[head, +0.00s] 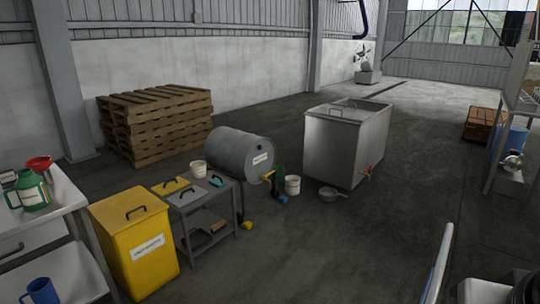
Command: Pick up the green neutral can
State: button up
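My gripper is not in view.
On the white table (62,199), a red funnel (39,163) stands beside the can. A blue jug (40,290) is below. A yellow bin (136,257), a grey cart (210,200), a drum (236,153) and a steel tank (338,145) stand to the right. The floor (320,250) in front is clear.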

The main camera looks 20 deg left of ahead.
aim_at(32, 189)
jog(key=k+u, duration=0.1)
jog(key=u, duration=1.25)
jog(key=i+u, duration=0.1)
jog(key=u, duration=0.3)
jog(key=i+l+u, duration=0.1)
jog(key=u, duration=0.3)
jog(key=l+u, duration=0.2)
jog(key=u, duration=0.2)
jog(key=i, duration=0.05)
